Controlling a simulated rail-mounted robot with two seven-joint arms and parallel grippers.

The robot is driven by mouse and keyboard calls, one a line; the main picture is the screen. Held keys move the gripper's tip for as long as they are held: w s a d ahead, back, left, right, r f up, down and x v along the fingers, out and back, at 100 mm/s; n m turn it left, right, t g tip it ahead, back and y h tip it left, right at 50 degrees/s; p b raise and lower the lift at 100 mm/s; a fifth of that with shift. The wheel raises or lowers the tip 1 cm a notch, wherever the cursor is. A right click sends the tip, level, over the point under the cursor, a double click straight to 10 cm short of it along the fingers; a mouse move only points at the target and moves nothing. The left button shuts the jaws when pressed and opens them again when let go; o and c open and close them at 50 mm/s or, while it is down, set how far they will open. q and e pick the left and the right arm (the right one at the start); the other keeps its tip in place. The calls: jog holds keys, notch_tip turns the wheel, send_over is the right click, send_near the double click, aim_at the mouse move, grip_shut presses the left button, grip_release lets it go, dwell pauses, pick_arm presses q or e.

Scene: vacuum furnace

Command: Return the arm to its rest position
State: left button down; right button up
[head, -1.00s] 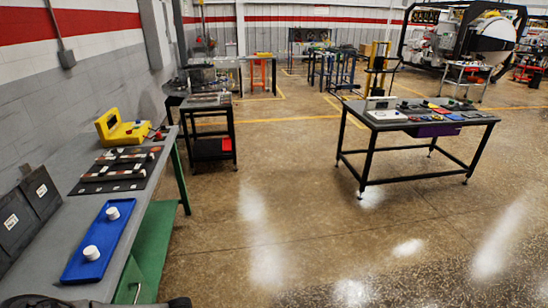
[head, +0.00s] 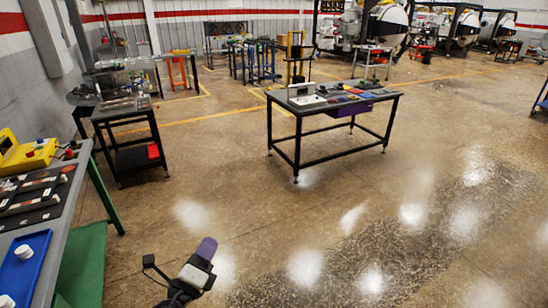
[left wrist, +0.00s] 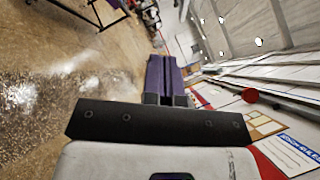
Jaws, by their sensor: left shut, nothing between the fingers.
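My left gripper (head: 207,245) shows at the bottom of the head view, held over open floor to the right of the grey workbench. Its purple fingers are together and hold nothing. In the left wrist view the purple fingers (left wrist: 164,72) lie side by side, with no object between them. My right gripper is not in view.
The grey workbench (head: 66,205) at the left edge carries a blue tray (head: 37,247) with white cylinders and a yellow device (head: 25,152). A small black cart (head: 130,158) stands behind it. A black-framed table (head: 335,105) stands further back. The floor around my gripper is clear.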

pick_arm(q)
jog(key=s+a+f+n+g+y, duration=0.15)
jog(key=s+n+g+y, duration=0.25)
jog(key=s+n, duration=0.45)
jog(key=s+f+n+g+y, duration=0.25)
jog(key=s+n, duration=0.25)
jog(key=n, duration=0.7)
jog(key=s+a+f+n+g, duration=0.25)
jog(key=s+f+g, duration=0.25)
jog(key=s+f, duration=0.6)
jog(key=s+a+f+n+g, duration=0.2)
jog(key=s+f+n+g, duration=0.15)
jog(key=s+f, duration=0.8)
notch_tip(320, 180, up, 36)
jog(key=s+p, duration=0.2)
jog(key=p, duration=3.2)
jog(key=shift+s+d+g+p, duration=0.15)
jog(key=shift+s+g+p, duration=0.05)
jog(key=shift+g+p, duration=0.2)
jog(key=shift+r, duration=0.1)
